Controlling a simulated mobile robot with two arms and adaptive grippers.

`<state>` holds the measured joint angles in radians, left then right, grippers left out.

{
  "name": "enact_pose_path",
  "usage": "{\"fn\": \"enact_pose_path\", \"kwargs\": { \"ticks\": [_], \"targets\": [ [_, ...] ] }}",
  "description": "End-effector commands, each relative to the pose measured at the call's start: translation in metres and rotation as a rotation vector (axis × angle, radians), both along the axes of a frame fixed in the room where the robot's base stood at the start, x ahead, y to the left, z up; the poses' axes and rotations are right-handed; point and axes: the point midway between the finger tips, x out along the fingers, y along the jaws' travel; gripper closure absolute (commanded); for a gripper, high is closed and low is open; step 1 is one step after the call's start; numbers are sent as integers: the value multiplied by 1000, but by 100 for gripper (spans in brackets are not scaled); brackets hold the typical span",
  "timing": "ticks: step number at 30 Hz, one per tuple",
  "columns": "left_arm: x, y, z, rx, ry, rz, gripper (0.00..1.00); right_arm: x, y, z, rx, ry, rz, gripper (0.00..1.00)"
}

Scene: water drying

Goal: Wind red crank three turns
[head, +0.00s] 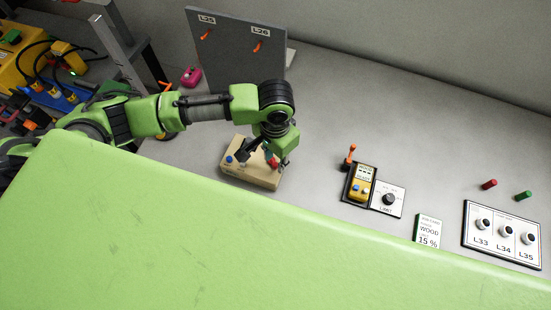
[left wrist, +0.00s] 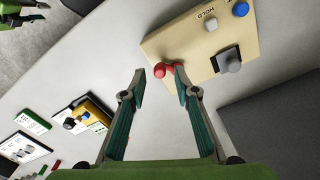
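The red crank (left wrist: 160,70) is on the edge of a tan box in the left wrist view. In the head view a bit of its red (head: 272,162) shows beside my gripper's fingers. The tan box (head: 240,176) lies on the table and also shows in the left wrist view (left wrist: 178,43). My left gripper (head: 263,158) is over the box, fingers apart. In the left wrist view its fingertips (left wrist: 158,74) are on either side of the red crank's knob, with a gap to the left finger. Contact with the right finger is unclear. My right gripper is not in view.
The box carries a blue knob (left wrist: 240,8), a white button (left wrist: 210,24) and a grey knob (left wrist: 229,60). A grey panel (head: 228,65) stands behind. Bare table lies between.

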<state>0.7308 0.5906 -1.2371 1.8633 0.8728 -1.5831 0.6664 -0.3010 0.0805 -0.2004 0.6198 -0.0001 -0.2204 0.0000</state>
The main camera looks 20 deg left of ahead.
Motion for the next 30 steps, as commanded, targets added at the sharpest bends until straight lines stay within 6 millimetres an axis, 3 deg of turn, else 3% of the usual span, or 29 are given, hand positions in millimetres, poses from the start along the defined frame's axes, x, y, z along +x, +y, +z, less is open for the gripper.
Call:
{"fn": "enact_pose_path", "kwargs": {
  "ticks": [6, 14, 17, 18, 30],
  "targets": [
    [0, 0, -15, 1, 0, -2, 72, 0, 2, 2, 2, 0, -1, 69],
    [0, 0, -16, 1, 0, -2, 72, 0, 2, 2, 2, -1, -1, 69],
    [0, 0, -15, 0, 0, -2, 98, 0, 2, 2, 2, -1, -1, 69],
    [0, 0, -15, 1, 0, -2, 100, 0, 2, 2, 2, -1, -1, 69],
    [-1, 1, -13, 0, 0, -45, 100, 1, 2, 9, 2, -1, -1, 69]
  ]
}}
